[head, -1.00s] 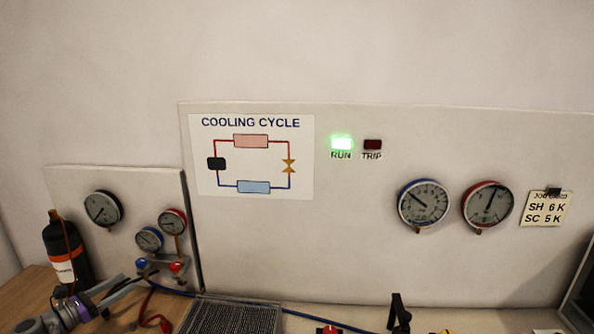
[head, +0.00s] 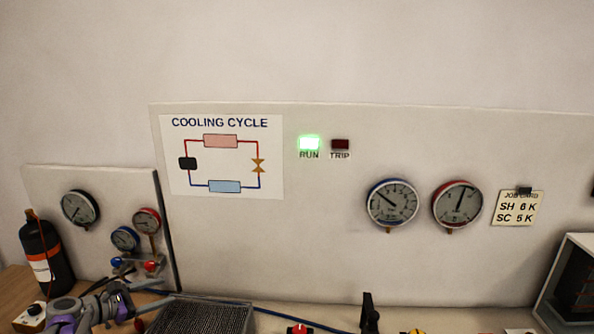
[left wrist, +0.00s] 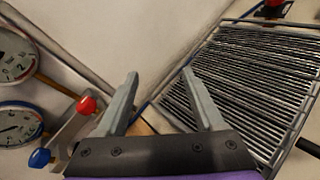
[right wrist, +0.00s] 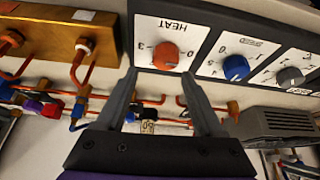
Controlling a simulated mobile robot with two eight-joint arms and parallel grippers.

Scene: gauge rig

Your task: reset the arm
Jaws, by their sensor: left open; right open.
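My left gripper (left wrist: 158,90) is open and empty in the left wrist view, its fingers apart in front of the pale panel and beside the finned coil (left wrist: 250,85). In the head view the left arm shows at the lower left, and its gripper (head: 150,298) is near the manifold with a blue knob (head: 117,263) and a red knob (head: 151,265). My right gripper (right wrist: 158,92) is open in the right wrist view, below a panel with a red HEAT knob (right wrist: 166,55) and a blue knob (right wrist: 236,68). It is not seen in the head view.
The back panel carries a COOLING CYCLE chart (head: 221,157), a lit green RUN lamp (head: 309,143), a dark TRIP lamp (head: 340,144), two large gauges (head: 393,205) and a job card (head: 517,208). A black bottle (head: 46,255) stands at left. Copper pipes (right wrist: 60,95) run near the right gripper.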

